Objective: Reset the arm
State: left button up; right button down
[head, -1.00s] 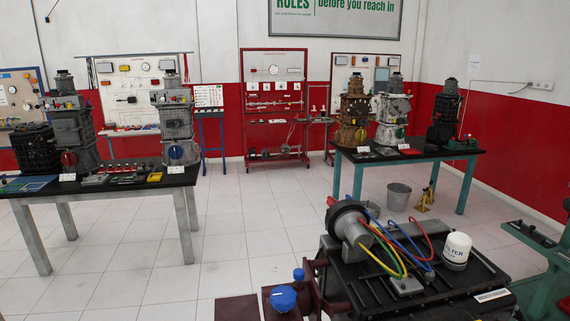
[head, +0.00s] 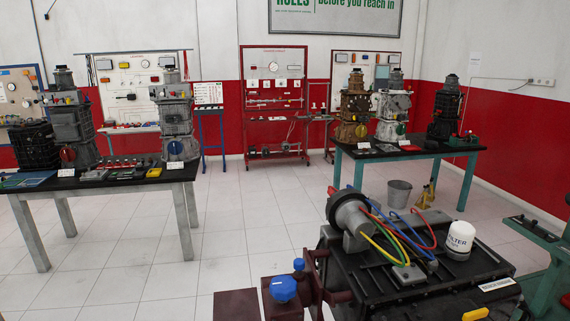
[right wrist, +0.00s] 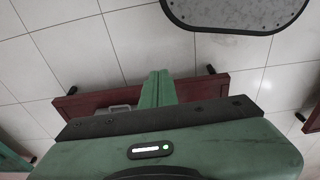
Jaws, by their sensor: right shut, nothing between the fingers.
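My right gripper (right wrist: 158,86) shows in the right wrist view, with its green fingers together and nothing between them. It points over a dark red surface (right wrist: 75,104) with a grey handle (right wrist: 114,109) beside the fingers; I cannot tell whether they touch. Neither gripper shows in the head view, and my left gripper is in no view. In the head view, the near engine trainer (head: 365,288) has a black cover, colored hoses and a white filter (head: 459,240).
A table with engine units (head: 100,183) stands at the left, another (head: 410,153) at the back right. A grey bucket (head: 398,193) is on the floor. A green stand (head: 545,285) is at the right edge. The tiled floor (head: 220,220) at center left is clear.

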jog(key=s+d+f+b, duration=0.1)
jog(key=s+d+f, duration=0.1)
jog(key=s+f, duration=0.8)
jog(key=shift+s+d+f+g, duration=0.2)
jog(key=shift+s+g, duration=0.2)
jog(key=shift+s, duration=0.8)
